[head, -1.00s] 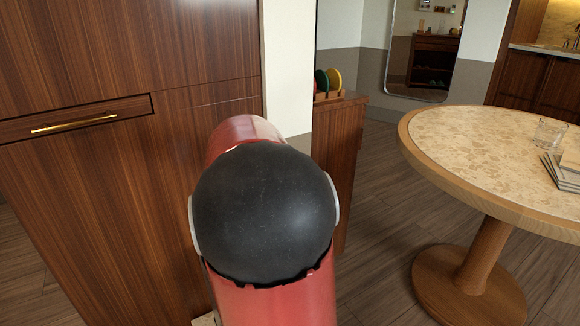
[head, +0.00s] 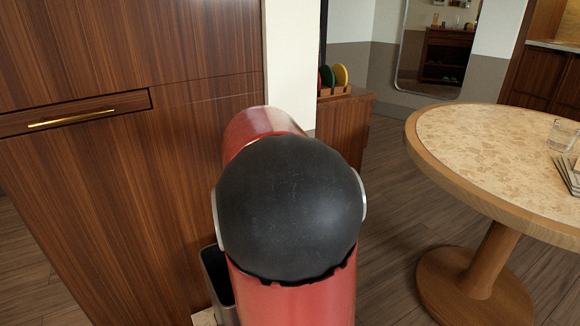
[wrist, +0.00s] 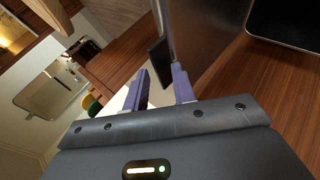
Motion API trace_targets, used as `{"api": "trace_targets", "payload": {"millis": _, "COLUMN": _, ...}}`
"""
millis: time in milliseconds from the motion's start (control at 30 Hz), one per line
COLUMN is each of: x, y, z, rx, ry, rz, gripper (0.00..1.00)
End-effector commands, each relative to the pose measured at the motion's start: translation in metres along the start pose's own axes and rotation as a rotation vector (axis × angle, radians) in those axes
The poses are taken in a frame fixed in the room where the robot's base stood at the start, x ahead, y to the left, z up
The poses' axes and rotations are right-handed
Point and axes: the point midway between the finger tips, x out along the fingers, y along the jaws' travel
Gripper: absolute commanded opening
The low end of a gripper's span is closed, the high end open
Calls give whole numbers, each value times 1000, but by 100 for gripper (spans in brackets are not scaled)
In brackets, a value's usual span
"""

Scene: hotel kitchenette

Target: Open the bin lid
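The bin (head: 226,312) shows only in part in the head view, low beside the wooden cabinet, as a narrow dark container with a grey rim. My arm covers most of it, and I cannot tell how its lid stands there. In the wrist view, my gripper (wrist: 160,78) has its two purple fingers apart, with a gap between them. A dark flat slab (wrist: 159,62), possibly the lid, appears between and beyond the fingertips. A dark metallic surface (wrist: 205,38), possibly the bin's side, is close to the right finger. Contact is unclear.
The tall wooden cabinet (head: 110,200) with a brass handle (head: 72,118) stands at left. A round table (head: 470,140) with a glass (head: 561,135) is at right. A low cabinet (head: 342,125) holds colored plates behind my arm. Floor is clear between arm and table.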

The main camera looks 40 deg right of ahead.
Motion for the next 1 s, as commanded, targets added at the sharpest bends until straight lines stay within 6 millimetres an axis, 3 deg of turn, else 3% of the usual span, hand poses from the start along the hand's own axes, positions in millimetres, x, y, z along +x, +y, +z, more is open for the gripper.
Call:
{"api": "trace_targets", "payload": {"millis": 233, "x": -11, "y": 0, "z": -1, "rx": 1, "ry": 4, "rz": -1, "gripper": 27}}
{"api": "trace_targets", "payload": {"millis": 600, "x": -69, "y": 0, "z": 0, "rx": 0, "ry": 3, "rz": 0, "gripper": 27}}
{"api": "trace_targets", "payload": {"millis": 1000, "x": -78, "y": 0, "z": 0, "rx": 0, "ry": 0, "rz": 0, "gripper": 27}}
